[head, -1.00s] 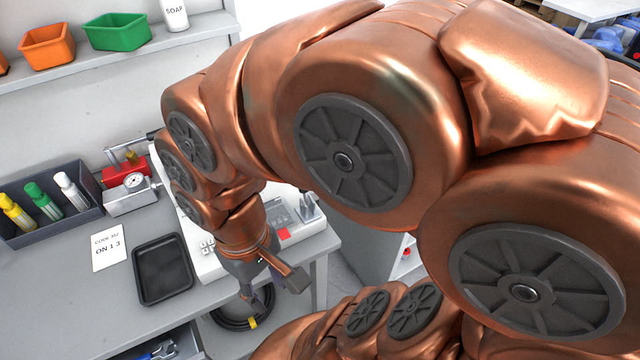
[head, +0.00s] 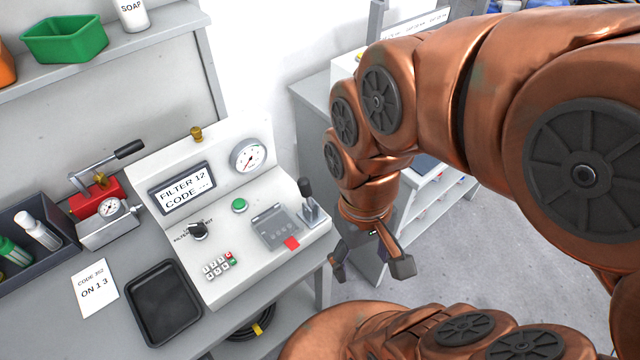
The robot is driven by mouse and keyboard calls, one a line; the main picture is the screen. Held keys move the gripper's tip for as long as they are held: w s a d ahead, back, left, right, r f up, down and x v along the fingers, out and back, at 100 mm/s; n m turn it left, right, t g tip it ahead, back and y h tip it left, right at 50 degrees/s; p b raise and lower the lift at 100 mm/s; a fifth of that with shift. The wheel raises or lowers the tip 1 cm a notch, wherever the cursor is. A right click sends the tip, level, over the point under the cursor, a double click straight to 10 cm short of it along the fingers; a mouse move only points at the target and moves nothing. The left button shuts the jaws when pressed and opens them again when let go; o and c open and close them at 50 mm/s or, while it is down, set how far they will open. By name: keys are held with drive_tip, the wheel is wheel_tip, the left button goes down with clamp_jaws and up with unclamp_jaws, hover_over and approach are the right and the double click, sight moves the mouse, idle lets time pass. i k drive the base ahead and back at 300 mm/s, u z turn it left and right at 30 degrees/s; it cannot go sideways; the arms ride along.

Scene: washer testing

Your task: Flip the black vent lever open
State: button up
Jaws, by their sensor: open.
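A black-handled lever (head: 306,190) stands upright on a metal bracket at the right end of the white sloped test panel (head: 245,285). A second lever with a black grip (head: 129,149) slants up from the red pump (head: 97,198) at the left. No label shows which one is the vent lever. My gripper (head: 371,266) hangs open and empty, fingers down, to the right of the panel and apart from it. Both fingertips show, with nothing between them.
The panel has a display (head: 182,187), a gauge (head: 248,155), a green button (head: 239,205), a black knob (head: 198,231), a keypad (head: 219,264) and a hinged grey cover (head: 275,227) with a red tab. A black tray (head: 163,303) lies left. Floor is clear right of my gripper.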

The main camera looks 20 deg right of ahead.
sight(303, 183)
drive_tip(key=z, duration=1.1)
drive_tip(key=k, duration=1.05)
drive_tip(key=u, duration=1.25)
drive_tip(key=i, duration=0.5)
drive_tip(key=z, duration=0.1)
